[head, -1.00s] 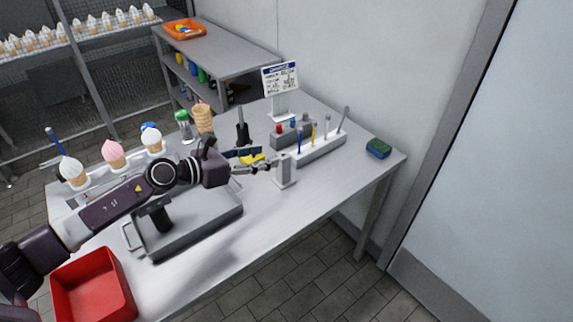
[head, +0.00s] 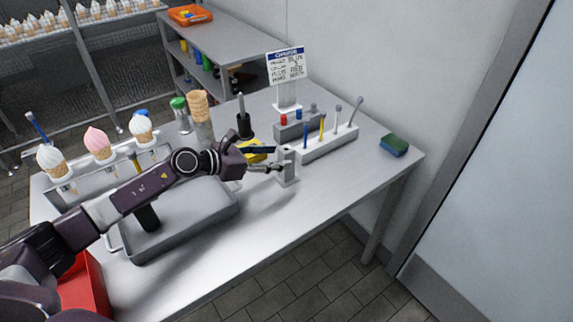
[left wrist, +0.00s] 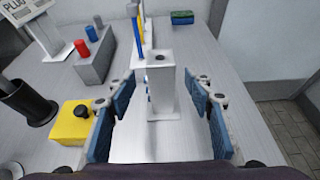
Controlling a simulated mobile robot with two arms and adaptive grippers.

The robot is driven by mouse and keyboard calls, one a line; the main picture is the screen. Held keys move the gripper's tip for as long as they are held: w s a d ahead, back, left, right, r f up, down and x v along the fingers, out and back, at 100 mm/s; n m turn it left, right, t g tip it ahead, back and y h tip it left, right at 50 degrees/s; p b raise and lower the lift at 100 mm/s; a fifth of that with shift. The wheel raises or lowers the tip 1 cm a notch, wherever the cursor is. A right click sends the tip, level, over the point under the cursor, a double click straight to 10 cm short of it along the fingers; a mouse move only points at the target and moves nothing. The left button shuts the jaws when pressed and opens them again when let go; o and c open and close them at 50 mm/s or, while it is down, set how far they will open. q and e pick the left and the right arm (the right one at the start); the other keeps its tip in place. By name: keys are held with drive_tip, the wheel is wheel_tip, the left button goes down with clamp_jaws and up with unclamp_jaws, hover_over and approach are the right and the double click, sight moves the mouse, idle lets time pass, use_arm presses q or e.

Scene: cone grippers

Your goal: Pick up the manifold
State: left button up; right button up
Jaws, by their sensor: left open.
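A grey upright block (head: 287,166) with a small hole in its top and a flat foot stands on the table near its front edge. It looks like the manifold, though I cannot be sure from its shape alone. In the left wrist view the block (left wrist: 161,88) stands upright between the blue-padded fingers of my left gripper (left wrist: 158,100). The gripper is open, with a visible gap on both sides of the block. In the head view my left gripper (head: 270,167) reaches the block from the left. My right gripper is not in view.
A yellow block with a black knob (left wrist: 72,125) sits left of the gripper. Behind are a block with red and blue pegs (left wrist: 94,62) and a tool rack (head: 325,146). A grey tray (head: 185,230) lies under my arm. The table's front right is clear.

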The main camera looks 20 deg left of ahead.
sight(281, 157)
use_arm(q)
drive_tip(key=shift+p+x, duration=0.3)
drive_tip(key=shift+x, duration=1.95)
drive_tip(key=shift+s+f, duration=0.1)
drive_tip(key=shift+c, duration=0.7)
clamp_jaws()
